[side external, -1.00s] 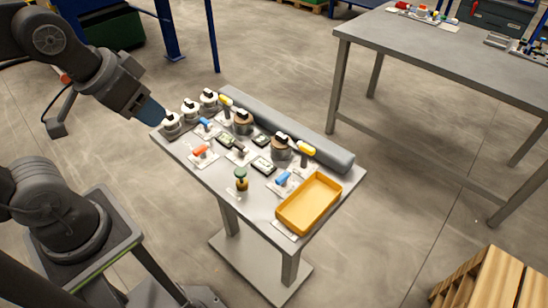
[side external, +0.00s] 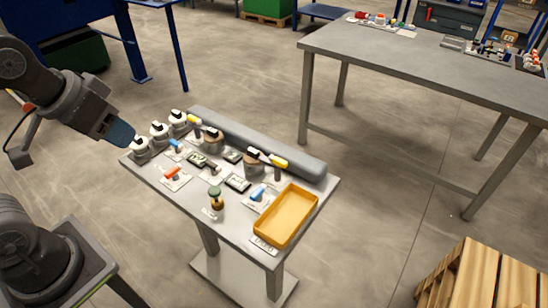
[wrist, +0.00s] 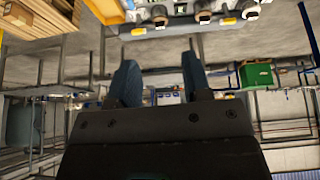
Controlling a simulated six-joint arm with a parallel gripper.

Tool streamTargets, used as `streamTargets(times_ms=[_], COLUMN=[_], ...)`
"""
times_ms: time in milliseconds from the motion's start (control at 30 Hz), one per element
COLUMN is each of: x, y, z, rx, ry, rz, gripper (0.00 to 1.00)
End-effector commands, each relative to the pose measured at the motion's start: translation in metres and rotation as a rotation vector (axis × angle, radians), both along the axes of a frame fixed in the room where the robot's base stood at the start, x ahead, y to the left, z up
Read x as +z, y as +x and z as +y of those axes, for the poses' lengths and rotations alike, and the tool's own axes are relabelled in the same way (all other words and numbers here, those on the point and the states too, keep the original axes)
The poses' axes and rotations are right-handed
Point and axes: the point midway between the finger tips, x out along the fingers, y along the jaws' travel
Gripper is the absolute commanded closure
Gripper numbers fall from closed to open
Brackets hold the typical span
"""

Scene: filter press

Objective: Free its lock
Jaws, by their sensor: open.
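My gripper (side external: 124,138) has blue fingers and is at the left end of the small table, close beside the nearest of three white-topped round knobs (side external: 140,146). I cannot tell whether it touches that knob. In the wrist view my gripper (wrist: 160,78) has its fingers apart with nothing between them. Two tan round knobs (side external: 254,167), yellow levers (side external: 279,162), blue levers (side external: 258,194), an orange-red lever (side external: 172,173) and a green-topped valve (side external: 215,195) stand on the table. Which part is the lock, I cannot tell.
A yellow tray (side external: 289,217) sits at the table's front right. Dark flat plates (side external: 238,183) lie between the parts. A larger grey table (side external: 400,62) stands behind, and a wooden pallet stack (side external: 480,275) at lower right.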

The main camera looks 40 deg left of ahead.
Motion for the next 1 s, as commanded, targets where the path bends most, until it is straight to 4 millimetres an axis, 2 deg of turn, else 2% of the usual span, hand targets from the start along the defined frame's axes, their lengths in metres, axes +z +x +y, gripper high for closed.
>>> streamTargets(times_ms=[167,267,467,667,800,1000], x=[0.019,0.026,0.022,-0.008,-0.042,-0.091], y=[0.045,0.08,0.152,0.221,0.263,0.302], z=[-0.007,-0.014,-0.032,-0.055,-0.073,-0.094], rx=[0.178,0.317,0.605,0.905,1.121,1.373], ry=[-0.096,-0.159,-0.256,-0.321,-0.346,-0.36], rz=[0.073,0.122,0.217,0.299,0.344,0.377], gripper=[0.55,0.55,0.55,0.55,0.55,0.55])
